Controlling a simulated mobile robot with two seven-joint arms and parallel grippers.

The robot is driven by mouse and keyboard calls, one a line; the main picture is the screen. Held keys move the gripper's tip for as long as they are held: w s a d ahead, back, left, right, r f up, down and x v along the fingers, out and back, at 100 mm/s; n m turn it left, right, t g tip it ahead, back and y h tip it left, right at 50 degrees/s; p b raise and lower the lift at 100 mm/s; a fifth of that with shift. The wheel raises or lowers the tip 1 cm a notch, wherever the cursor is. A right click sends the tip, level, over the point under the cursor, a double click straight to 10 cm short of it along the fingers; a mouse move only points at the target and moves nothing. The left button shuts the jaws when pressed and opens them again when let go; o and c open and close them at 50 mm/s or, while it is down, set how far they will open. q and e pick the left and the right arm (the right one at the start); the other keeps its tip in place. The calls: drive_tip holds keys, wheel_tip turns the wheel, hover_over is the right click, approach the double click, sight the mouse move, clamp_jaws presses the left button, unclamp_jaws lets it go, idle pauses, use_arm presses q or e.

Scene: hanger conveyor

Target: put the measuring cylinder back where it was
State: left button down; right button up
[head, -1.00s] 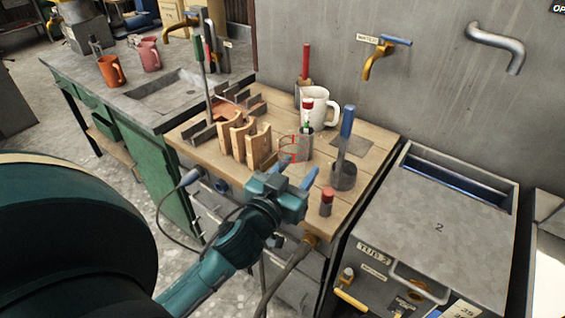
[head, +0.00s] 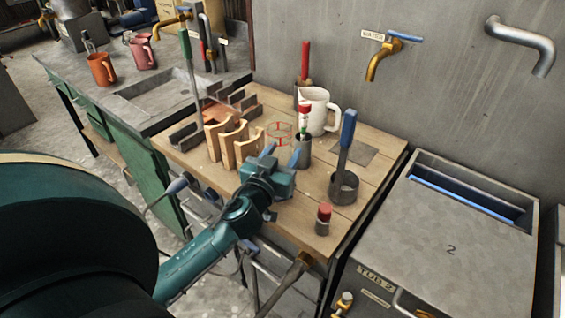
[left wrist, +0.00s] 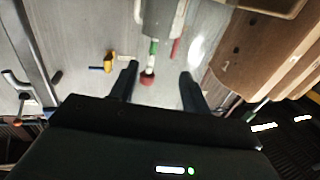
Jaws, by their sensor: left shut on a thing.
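The measuring cylinder (head: 279,133) is clear with red marks. In the head view it shows at the tips of my left gripper (head: 284,154), between the wooden rack and a grey cup. The left gripper is shut on it, over the work table. Whether its base touches the table I cannot tell. In the left wrist view my two fingers (left wrist: 159,85) stand apart, and the clear cylinder cannot be made out between them. My right gripper is in neither view.
Behind is a white mug (head: 318,110). A blue-handled tool (head: 347,140) stands in a holder, and a red-capped jar (head: 323,219) is at the front. The wooden rack (head: 248,144) is left. A grey plate (head: 352,151) lies flat.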

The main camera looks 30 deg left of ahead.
use_arm(q)
drive_tip(key=shift+f, duration=0.75)
drive_tip(key=shift+f+b, duration=0.3)
drive_tip(key=shift+b, duration=0.05)
drive_tip(key=c, duration=0.7)
unclamp_jaws()
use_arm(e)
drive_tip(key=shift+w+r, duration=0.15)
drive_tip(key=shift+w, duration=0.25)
use_arm(q)
drive_tip(key=shift+r, duration=0.1)
